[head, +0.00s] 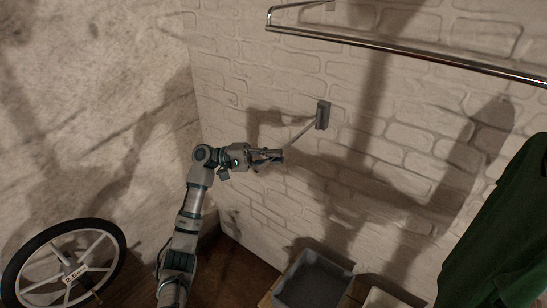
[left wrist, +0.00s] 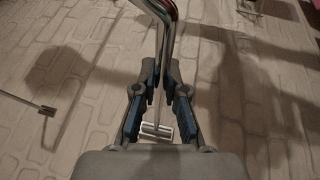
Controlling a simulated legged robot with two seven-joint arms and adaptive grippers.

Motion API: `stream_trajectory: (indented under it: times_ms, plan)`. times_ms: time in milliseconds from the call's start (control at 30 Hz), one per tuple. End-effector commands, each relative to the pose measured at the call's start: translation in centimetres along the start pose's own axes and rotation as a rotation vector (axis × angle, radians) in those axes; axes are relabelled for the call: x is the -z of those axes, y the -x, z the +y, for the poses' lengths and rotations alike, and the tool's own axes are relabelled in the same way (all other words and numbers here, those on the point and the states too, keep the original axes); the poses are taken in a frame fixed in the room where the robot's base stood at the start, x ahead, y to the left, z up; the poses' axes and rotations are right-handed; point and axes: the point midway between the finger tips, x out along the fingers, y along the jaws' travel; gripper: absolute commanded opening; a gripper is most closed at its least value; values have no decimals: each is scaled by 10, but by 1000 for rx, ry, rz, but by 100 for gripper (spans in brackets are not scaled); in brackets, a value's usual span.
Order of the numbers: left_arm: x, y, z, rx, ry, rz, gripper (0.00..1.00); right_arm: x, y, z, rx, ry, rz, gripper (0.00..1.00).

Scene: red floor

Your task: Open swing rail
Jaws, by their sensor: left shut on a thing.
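The swing rail (head: 302,132) is a thin metal rod. It runs from a grey wall bracket (head: 323,115) down and left, out from the brick wall. My left gripper (head: 275,156) is at the rod's free end and is shut on it. In the left wrist view, the rod passes between the blue-padded fingers (left wrist: 157,95). A short shiny crosspiece (left wrist: 157,130) at its end lies between the finger bases. The fingers partly hide the rod. My right gripper is not in view.
A chrome rail (head: 400,46) crosses the upper right wall. A green garment (head: 500,235) hangs at right. A grey bin (head: 312,280) stands below, and a spoked wheel (head: 65,265) is at lower left. In the left wrist view, another thin rod (left wrist: 20,100) shows at left.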

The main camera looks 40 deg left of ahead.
Motion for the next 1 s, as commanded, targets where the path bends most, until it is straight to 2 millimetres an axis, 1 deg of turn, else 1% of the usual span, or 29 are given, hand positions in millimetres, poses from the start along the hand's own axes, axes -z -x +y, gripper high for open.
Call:
stream_trajectory:
  times_ms: [33, 133, 167, 200, 233, 267, 533, 667, 767, 1000]
  plan:
    - [2, 1, -5, 7, 7, 5, 0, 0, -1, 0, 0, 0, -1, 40]
    - [3, 2, -5, 6, 7, 6, 0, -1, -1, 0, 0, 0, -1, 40]
    - [3, 2, -5, 6, 7, 6, 18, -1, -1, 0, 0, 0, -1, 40]
    - [3, 2, -5, 5, 7, 6, 28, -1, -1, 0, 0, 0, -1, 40]
    - [3, 2, -4, 4, 7, 6, 36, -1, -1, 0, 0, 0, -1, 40]
    - [3, 2, -4, 4, 6, 6, 37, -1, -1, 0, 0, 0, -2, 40]
    - [0, 2, -1, 1, 2, 6, 37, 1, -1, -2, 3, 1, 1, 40]
    - [1, 11, 0, 2, 1, 7, 37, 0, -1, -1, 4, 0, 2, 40]
    - [1, 29, -1, 1, 3, 8, 37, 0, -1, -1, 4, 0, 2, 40]
    - [4, 85, -2, -1, 6, 9, 37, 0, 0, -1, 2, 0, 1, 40]
